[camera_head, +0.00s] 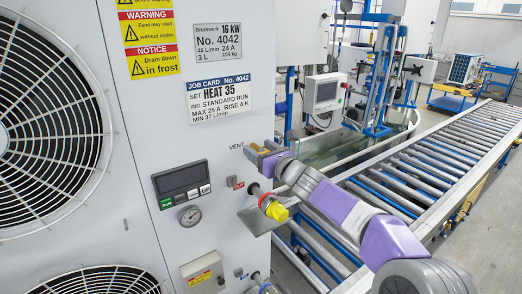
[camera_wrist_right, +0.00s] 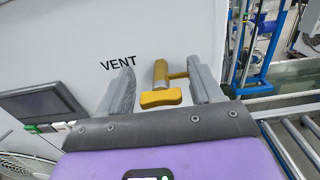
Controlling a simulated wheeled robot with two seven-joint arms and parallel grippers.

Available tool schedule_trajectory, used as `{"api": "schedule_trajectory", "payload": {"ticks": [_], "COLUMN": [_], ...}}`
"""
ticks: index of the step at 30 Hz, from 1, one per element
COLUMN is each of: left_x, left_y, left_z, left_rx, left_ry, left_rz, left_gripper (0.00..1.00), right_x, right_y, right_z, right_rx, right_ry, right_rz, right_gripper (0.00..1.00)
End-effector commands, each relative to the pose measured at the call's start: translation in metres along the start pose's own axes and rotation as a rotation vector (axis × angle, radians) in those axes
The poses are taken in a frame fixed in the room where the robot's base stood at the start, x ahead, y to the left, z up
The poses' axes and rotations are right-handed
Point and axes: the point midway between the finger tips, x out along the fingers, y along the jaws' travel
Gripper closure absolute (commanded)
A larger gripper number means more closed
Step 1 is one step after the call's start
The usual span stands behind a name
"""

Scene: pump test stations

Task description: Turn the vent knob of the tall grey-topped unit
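The pale unit (camera_head: 230,130) fills the left of the head view; its top is out of frame. Its vent knob is a yellow lever-like handle on a brass stem (camera_wrist_right: 161,92), right of the word VENT in the right wrist view. In the head view the knob is small and mostly covered by my right gripper (camera_head: 263,156). In the wrist view the two grey fingers of the right gripper (camera_wrist_right: 162,72) stand apart, one on each side of the knob, with visible gaps. The right gripper is open. My left gripper is not in view.
Below the gripper a yellow-handled valve (camera_head: 274,209) sticks out from the unit. A display panel (camera_head: 182,184) and a gauge (camera_head: 190,216) sit left of it. A roller conveyor (camera_head: 440,160) runs along the right. A blue-framed station (camera_head: 380,75) stands behind.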

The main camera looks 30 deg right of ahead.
Motion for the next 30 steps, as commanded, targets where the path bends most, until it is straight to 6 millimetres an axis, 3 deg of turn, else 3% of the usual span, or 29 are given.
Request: {"api": "schedule_trajectory", "payload": {"ticks": [1, 10, 20, 30], "left_x": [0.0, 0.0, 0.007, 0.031], "left_y": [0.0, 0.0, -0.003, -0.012], "left_z": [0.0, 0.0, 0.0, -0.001], "left_rx": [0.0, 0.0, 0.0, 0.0], "left_ry": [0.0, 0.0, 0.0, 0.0], "left_rz": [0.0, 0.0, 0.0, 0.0], "left_gripper": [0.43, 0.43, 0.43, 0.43], "right_x": [0.0, 0.0, 0.0, 0.0], "right_y": [0.0, 0.0, 0.0, 0.001], "right_z": [0.0, 0.0, -0.002, -0.004], "right_rx": [0.0, 0.0, -0.05, -0.286], "right_ry": [0.0, 0.0, 0.0, -0.001], "right_rz": [0.0, 0.0, -0.001, -0.001], "right_gripper": [0.43, 0.89, 0.9, 0.9]}}
